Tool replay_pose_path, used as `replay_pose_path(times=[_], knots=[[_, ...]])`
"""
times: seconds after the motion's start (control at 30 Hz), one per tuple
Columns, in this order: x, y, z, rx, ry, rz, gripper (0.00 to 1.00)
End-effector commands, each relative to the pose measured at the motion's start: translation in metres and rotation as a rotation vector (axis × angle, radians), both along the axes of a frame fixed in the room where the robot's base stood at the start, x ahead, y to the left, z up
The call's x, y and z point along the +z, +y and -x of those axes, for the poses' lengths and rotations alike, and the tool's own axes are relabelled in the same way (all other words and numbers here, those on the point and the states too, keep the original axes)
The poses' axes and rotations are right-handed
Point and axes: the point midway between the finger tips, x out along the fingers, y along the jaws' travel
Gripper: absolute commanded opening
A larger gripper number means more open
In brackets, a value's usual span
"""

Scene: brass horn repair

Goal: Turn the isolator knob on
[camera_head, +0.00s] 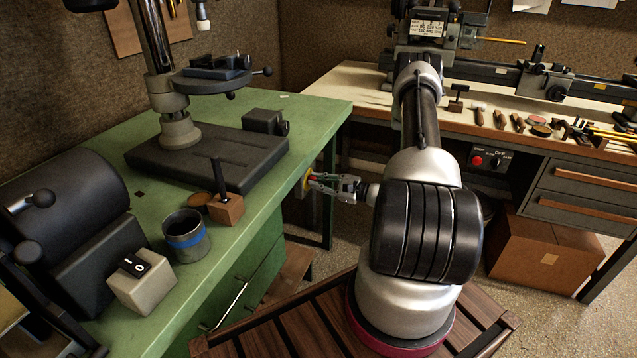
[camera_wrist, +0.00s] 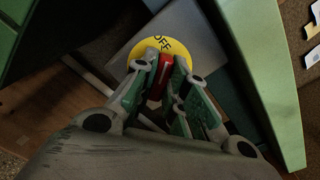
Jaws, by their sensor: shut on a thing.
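The isolator knob (camera_wrist: 159,78) is red and sits on a round yellow plate (camera_wrist: 143,47) marked "OFF" in the wrist view. In the head view the yellow plate (camera_head: 306,187) shows at the end face of the green bench. My gripper (camera_wrist: 163,68) is shut on the red knob, with one finger on each side of it. In the head view my gripper (camera_head: 313,182) reaches left to the plate. The fingers hide part of the knob and plate, so any "ON" mark cannot be seen.
The green bench (camera_head: 325,112) has its edge just above my gripper. A drill press (camera_head: 178,130), a blue-banded cup (camera_head: 187,238) and a switch box (camera_head: 143,283) stand on it. A second bench (camera_head: 368,85) with tools is behind. A cardboard box (camera_head: 545,250) is on the floor.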

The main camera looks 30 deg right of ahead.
Motion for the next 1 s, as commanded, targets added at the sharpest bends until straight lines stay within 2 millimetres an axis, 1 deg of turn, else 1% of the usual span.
replay_pose_path(times=[1.0], knots=[[-0.0003, -0.0014, -0.0011, 0.0, 0.589, -0.754, 0.0]])
